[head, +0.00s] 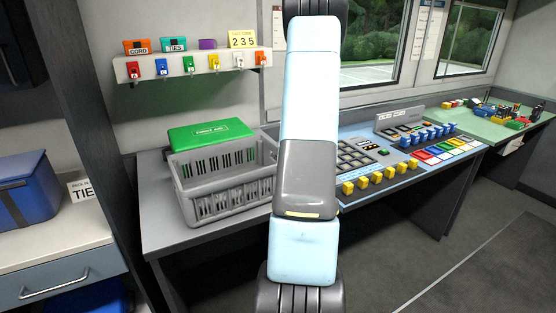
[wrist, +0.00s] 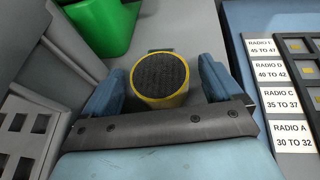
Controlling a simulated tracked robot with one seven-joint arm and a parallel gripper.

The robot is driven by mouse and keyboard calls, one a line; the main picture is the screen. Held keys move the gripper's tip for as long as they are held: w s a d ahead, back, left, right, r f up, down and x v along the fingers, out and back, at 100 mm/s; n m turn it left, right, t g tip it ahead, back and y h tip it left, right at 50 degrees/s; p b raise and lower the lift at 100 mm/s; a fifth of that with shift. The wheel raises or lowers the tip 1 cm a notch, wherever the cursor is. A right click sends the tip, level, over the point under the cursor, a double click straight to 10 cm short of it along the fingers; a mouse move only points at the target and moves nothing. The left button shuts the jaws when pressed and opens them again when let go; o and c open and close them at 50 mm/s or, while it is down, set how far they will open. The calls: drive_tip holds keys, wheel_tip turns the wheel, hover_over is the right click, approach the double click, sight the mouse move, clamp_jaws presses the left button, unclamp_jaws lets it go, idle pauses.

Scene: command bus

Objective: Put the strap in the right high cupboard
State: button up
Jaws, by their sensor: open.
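A round yellow-rimmed thing with a dark, ribbed top (wrist: 160,78) stands on the grey counter in the wrist view. It may be the rolled strap, but I cannot be sure. My gripper (wrist: 160,85) is open, with one blue finger on each side of it. I cannot tell whether the fingers touch it. In the head view my arm hides this spot, and my gripper is not clearly seen there. No cupboard that I can name as the right high one is in view.
A grey basket (head: 225,195) and a green first aid case (head: 210,135) lie left of my arm. A button console (head: 400,150) is on the right. A small wall shelf (head: 190,66) holds little boxes above hanging keys. A blue box (head: 28,195) stands far left.

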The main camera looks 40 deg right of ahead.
drive_tip(key=shift+w+f, duration=0.2)
drive_tip(key=shift+w, duration=0.3)
drive_tip(key=c, duration=1.2)
